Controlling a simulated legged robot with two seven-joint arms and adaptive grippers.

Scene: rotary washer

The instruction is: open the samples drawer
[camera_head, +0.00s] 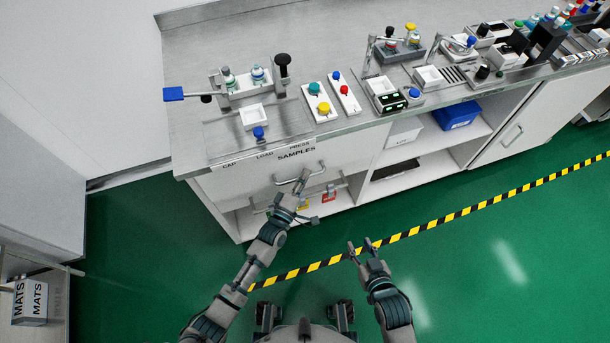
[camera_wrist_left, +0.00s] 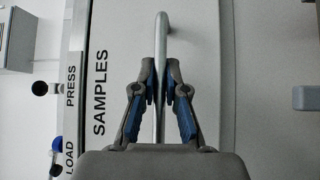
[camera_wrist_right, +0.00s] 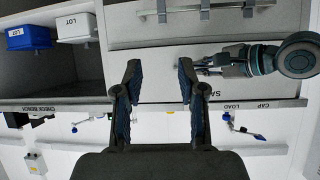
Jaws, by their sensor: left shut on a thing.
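The samples drawer (camera_head: 235,181) is a light grey front under the counter, labelled SAMPLES. It looks flush with the cabinet. Its metal bar handle (camera_head: 318,167) also shows in the left wrist view (camera_wrist_left: 161,28). My left gripper (camera_head: 298,181) is at the handle. In the left wrist view its two fingers (camera_wrist_left: 164,72) are closed on the bar, one on each side, beside the SAMPLES label. My right gripper (camera_head: 360,246) is open and empty, out over the green floor. Its spread fingers show in the right wrist view (camera_wrist_right: 159,75).
The counter (camera_head: 205,60) above holds a rotary device, button panels, trays and bottles. Open shelves to the right hold a blue bin (camera_head: 457,115) and a white LOT bin (camera_head: 403,133). A yellow-black floor stripe (camera_head: 430,219) crosses clear green floor. A MATS box (camera_head: 30,302) sits at lower left.

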